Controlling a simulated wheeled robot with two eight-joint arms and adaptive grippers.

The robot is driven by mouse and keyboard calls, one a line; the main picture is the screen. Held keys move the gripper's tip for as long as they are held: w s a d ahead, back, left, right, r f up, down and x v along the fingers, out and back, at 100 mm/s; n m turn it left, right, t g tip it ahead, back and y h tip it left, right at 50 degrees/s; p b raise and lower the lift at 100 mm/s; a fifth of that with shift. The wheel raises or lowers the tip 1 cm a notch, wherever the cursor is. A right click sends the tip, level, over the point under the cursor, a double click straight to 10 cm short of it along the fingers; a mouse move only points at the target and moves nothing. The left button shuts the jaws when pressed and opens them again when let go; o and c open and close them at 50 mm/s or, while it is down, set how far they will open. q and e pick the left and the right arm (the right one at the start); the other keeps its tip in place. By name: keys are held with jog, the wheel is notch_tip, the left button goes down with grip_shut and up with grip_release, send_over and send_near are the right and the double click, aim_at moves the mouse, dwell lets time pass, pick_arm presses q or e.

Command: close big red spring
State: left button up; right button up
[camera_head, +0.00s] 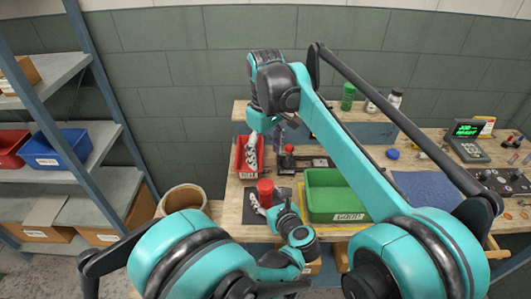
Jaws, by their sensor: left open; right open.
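A red upright cylinder (265,187), which may be the big red spring, stands on the dark mat (231,207) at the front left of the workbench. Its coils are too small to make out. My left gripper (258,206) is low over the mat, open, close beside the cylinder's lower part; I cannot tell whether they touch. My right gripper (252,148) is open and points down over the red bin (240,166). It hides part of the bin, and the bin's contents are unclear.
A green bin (345,217) labelled GOOD stands right of the mat. A dark device with a red knob (288,149) is behind it. A blue mat (425,188) and a display unit (468,141) lie farther right. A shelf (75,180) stands at left.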

pick_arm(q)
jog(key=v, duration=1.1)
jog(key=shift+s, duration=0.15)
